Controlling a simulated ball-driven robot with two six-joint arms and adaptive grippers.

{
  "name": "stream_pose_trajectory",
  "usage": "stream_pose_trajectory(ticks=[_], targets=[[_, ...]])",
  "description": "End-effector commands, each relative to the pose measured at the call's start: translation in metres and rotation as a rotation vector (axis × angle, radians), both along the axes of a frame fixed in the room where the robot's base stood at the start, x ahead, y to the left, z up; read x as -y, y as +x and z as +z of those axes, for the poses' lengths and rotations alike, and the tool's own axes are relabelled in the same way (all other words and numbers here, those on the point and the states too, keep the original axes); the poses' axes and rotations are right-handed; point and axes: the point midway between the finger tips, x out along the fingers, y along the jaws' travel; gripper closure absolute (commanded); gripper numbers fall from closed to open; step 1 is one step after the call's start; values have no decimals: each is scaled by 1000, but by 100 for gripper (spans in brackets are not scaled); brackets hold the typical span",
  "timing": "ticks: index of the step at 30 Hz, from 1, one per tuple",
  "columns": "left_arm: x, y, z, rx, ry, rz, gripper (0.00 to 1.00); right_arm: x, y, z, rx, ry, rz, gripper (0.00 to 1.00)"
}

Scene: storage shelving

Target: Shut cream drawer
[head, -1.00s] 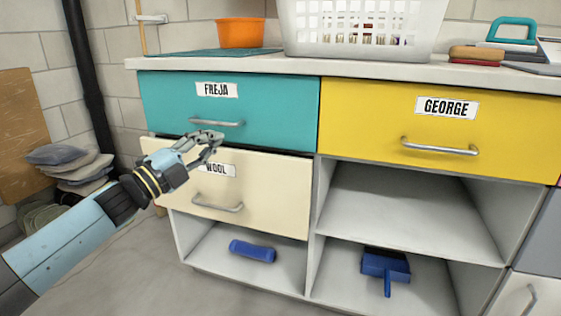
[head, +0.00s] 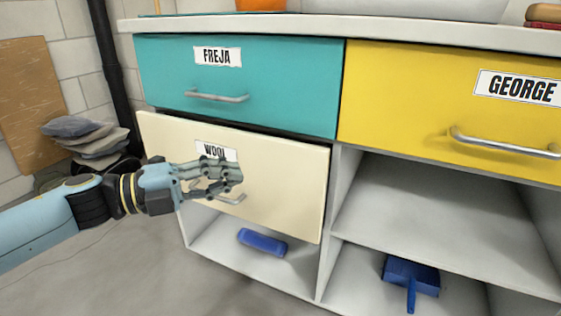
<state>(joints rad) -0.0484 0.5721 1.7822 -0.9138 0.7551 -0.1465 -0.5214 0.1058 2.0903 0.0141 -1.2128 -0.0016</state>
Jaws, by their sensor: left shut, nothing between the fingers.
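The cream drawer (head: 285,185), labelled WOOL, sits below the teal drawer and stands out a little from the cabinet, with a dark gap along its top edge. Its metal handle (head: 232,199) is partly hidden behind my left gripper. My left gripper (head: 238,177) is shut and empty, in front of the drawer's left half, just below its label. I cannot tell whether the fingers touch the drawer front. My right gripper is not in view.
The teal FREJA drawer (head: 290,85) and the yellow GEORGE drawer (head: 430,110) look shut. Open shelves below hold a blue roll (head: 262,242) and a blue dustpan (head: 410,275). Folded cloths (head: 88,140) are stacked by the wall at left.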

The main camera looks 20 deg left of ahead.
Motion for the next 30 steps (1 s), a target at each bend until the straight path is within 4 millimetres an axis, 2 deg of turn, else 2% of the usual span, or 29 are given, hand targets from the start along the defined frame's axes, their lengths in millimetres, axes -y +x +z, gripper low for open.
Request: stream_pose_trajectory(ticks=[10, 15, 18, 30], targets=[[57, 49, -2, 2, -5, 2, 100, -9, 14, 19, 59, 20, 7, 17], [58, 74, -4, -2, -1, 0, 100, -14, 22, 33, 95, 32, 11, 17], [58, 83, -3, -1, 1, 1, 100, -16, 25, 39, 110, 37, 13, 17], [59, 88, 0, -1, -1, 0, 100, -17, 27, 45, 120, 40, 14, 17]])
